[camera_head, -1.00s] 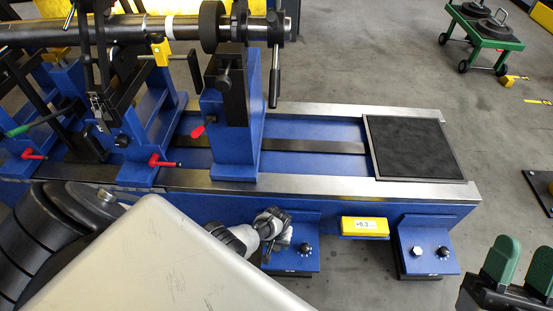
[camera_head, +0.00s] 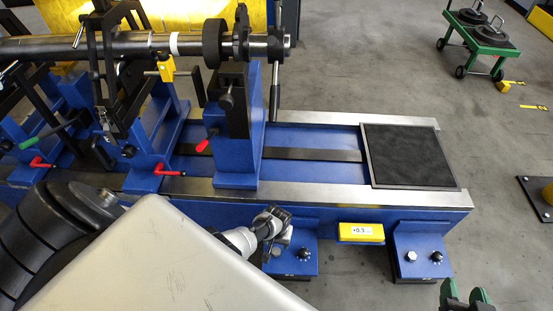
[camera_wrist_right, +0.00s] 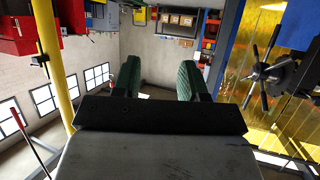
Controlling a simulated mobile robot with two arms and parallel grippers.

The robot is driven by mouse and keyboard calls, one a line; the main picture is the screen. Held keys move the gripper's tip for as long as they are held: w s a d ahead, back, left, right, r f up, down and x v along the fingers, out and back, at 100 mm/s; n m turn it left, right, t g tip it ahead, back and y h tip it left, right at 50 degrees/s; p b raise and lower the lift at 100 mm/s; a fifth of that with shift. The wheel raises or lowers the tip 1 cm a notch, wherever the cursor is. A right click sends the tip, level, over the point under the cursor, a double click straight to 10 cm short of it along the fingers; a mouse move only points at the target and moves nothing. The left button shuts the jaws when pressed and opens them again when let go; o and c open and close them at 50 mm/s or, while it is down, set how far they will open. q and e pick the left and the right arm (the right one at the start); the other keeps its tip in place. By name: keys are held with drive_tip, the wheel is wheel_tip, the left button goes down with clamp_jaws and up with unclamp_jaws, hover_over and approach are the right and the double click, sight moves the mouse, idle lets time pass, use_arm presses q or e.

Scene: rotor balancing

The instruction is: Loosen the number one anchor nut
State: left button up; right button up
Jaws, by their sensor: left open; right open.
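The machine's blue bed stands on blue feet with nuts on top. The right foot (camera_head: 422,240) carries a silver hex nut (camera_head: 411,256) and a black knob (camera_head: 437,256). The left foot (camera_head: 308,265) has a black knob (camera_head: 304,254) and a nut partly covered by my left gripper (camera_head: 272,220). I cannot read which is number one. My left gripper is at that foot; its fingers are small and unclear, and contact cannot be told. My right gripper (camera_head: 465,297), with green pads, is open and empty at the bottom right edge; it also shows in the right wrist view (camera_wrist_right: 158,80).
A yellow display box (camera_head: 361,232) sits between the feet. A black pad (camera_head: 408,155) lies on the bed's right end. A rotor shaft (camera_head: 130,44) rests on stands at upper left. A green cart (camera_head: 480,40) with weights is behind. Floor at right is mostly clear.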

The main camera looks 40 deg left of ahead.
sight(277, 249)
use_arm(q)
drive_tip(key=shift+r+p, duration=1.3)
drive_tip(key=shift+r, duration=0.6)
use_arm(e)
drive_tip(key=s+d+f+g+h, duration=0.2)
drive_tip(key=s+f+g, duration=0.3)
drive_tip(key=s+g, duration=0.3)
drive_tip(key=shift+s+d+f+m, duration=0.25)
drive_tip(key=shift+d+m, duration=0.05)
drive_tip(key=shift+d, duration=0.4)
